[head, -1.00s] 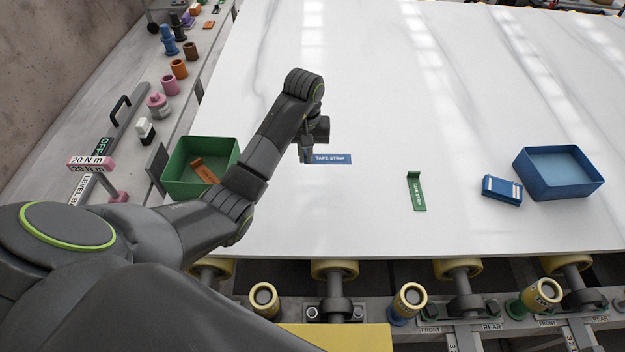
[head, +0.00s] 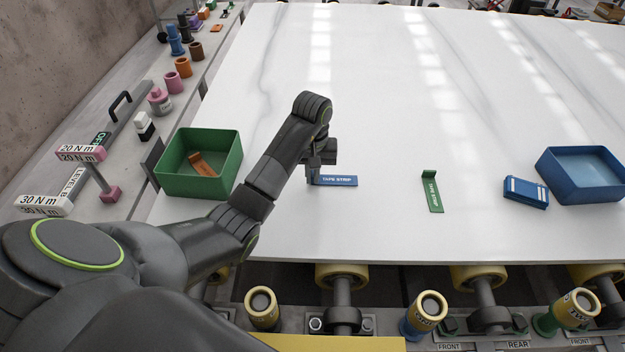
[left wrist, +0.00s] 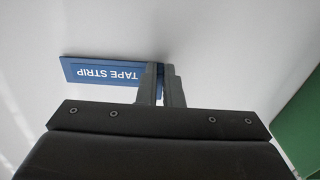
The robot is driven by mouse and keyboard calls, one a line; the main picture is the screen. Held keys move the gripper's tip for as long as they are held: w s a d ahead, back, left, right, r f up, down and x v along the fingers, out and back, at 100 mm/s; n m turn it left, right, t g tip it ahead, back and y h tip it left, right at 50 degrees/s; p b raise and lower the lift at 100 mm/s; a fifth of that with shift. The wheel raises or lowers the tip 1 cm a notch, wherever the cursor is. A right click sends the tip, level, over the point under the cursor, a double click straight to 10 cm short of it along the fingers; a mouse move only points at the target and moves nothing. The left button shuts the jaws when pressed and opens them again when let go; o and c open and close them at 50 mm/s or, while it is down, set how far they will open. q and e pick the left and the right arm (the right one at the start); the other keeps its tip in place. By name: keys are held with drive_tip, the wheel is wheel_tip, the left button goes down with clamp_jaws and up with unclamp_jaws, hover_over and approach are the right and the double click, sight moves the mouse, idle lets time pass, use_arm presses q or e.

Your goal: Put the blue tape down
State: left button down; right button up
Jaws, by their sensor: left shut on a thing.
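The blue tape strip (head: 337,181), lettered TAPE STRIP, is at the white stone slab's surface, left of the slab's middle in the head view. My left gripper (head: 316,180) is shut on its left end. In the left wrist view the blue strip (left wrist: 105,72) extends to the left from between the fingers (left wrist: 160,88). I cannot tell whether the strip touches the slab or hangs just above it. My right gripper is not in view.
A green bin (head: 198,180) with an orange strip (head: 203,164) inside stands left of my gripper. A green strip (head: 432,192), a blue block (head: 526,192) and a blue bin (head: 585,176) are to the right. The slab's (head: 400,100) far part is clear.

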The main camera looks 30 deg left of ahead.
use_arm(q)
drive_tip(key=shift+f, duration=0.1)
drive_tip(key=c, duration=2)
unclamp_jaws()
drive_tip(key=shift+f, duration=0.1)
drive_tip(key=shift+c, duration=0.2)
drive_tip(key=o, duration=0.5)
drive_tip(key=shift+c, duration=0.2)
wheel_tip(320, 180, up, 12)
drive_tip(key=p, duration=1.2)
drive_tip(key=shift+r, duration=0.25)
